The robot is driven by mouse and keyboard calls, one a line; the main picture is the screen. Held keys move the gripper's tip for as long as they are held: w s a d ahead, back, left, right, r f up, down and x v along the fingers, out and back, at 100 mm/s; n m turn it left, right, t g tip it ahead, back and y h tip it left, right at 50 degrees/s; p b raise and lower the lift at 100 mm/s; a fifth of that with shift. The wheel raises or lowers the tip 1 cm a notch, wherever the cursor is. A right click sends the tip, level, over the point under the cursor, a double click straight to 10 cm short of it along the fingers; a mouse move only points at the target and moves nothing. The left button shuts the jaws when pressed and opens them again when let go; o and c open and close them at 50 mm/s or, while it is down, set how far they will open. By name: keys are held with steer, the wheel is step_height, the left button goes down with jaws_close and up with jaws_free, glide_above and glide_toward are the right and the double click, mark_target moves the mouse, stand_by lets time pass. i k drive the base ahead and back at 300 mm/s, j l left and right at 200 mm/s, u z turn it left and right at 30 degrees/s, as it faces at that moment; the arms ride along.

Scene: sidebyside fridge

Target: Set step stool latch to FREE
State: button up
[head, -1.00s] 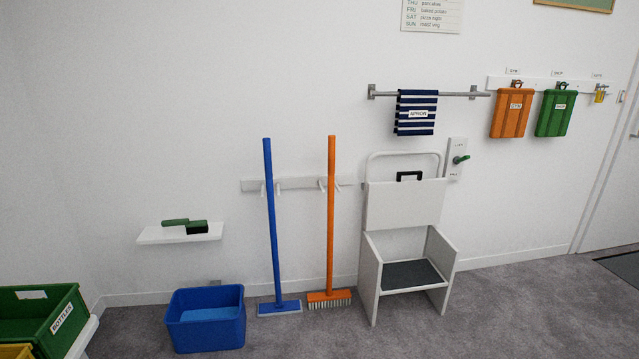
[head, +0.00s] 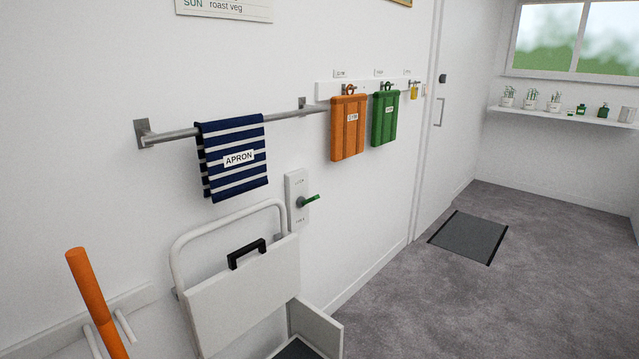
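The step stool (head: 235,300) is white with a black handle (head: 247,254) on its upright panel. It stands against the wall at the lower middle of the head view, and its lower part is cut off by the frame edge. The latch (head: 308,201) is a green lever on a white wall plate (head: 296,186), just right of the stool's top. The lever points right and slightly up. Small lettering sits above and below it on the plate, too small to read. My gripper is not in view.
A striped apron (head: 234,160) hangs on a metal rail (head: 180,133) above the stool. Orange (head: 348,128) and green (head: 384,118) bags hang further right. An orange broom handle (head: 95,300) stands at lower left. The grey floor (head: 400,310) right of the stool is clear, with a dark mat (head: 470,238) beyond.

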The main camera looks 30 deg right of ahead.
mark_target(317, 197)
steer(key=i+z, duration=0.45)
steer(key=i, duration=0.85)
